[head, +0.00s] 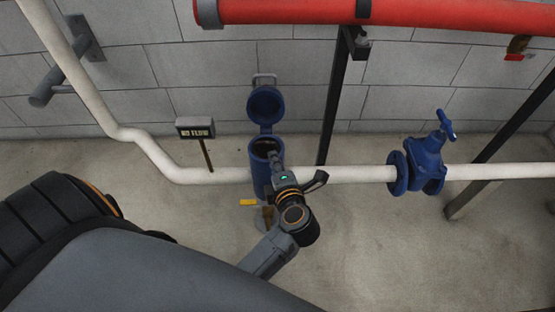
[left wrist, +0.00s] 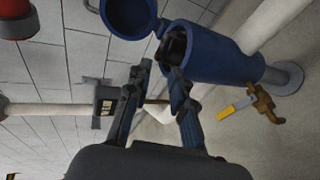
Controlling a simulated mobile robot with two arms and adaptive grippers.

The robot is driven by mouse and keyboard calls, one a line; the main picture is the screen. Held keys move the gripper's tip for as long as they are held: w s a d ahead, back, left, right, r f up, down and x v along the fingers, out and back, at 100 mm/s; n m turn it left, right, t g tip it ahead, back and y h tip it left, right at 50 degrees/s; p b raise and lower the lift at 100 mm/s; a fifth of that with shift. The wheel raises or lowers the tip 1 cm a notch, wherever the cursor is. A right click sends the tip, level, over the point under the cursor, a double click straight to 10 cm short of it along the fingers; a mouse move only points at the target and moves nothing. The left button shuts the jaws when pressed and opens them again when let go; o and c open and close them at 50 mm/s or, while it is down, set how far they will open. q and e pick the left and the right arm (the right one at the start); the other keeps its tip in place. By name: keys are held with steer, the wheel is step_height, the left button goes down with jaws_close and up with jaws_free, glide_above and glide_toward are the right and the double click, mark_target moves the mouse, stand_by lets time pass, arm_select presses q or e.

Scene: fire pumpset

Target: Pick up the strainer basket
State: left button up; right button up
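The blue strainer housing (head: 262,180) stands upright in the white pipe line, and its round blue lid (head: 266,104) is swung up and back. The housing also shows in the left wrist view (left wrist: 215,52), with its mouth open. A dark shape (left wrist: 176,44) shows inside the mouth; I cannot make out clearly whether it is the strainer basket. My left gripper (head: 297,166) is beside the housing at its front right, fingers spread. In the left wrist view the fingers (left wrist: 159,74) are apart with nothing between them, near the mouth. My right gripper is not in view.
A small sign (head: 195,128) stands behind the pipe at left. A blue valve (head: 427,166) sits on the white pipe (head: 350,173) at right. A drain tap with a yellow handle (head: 248,202) is low on the housing. A red pipe (head: 440,14) crosses above.

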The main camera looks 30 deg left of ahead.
mark_target(266, 143)
arm_select(q)
steer(key=b+x, duration=0.1)
steer(key=x, duration=0.6)
steer(key=shift+w+d+r, duration=0.15)
steer(key=shift+w, duration=0.05)
steer(key=shift+w+a+f, duration=0.1)
steer(key=shift+a+f, duration=0.1)
steer(key=shift+a, duration=0.15)
steer(key=b+x, duration=0.1)
steer(key=x, duration=0.2)
steer(key=shift+a+f+b, duration=0.2)
steer(key=shift+b, duration=0.15)
steer(key=shift+w+a+f, duration=0.15)
steer(key=shift+w+a, duration=0.15)
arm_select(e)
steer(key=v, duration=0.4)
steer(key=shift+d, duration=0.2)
arm_select(q)
jaws_close()
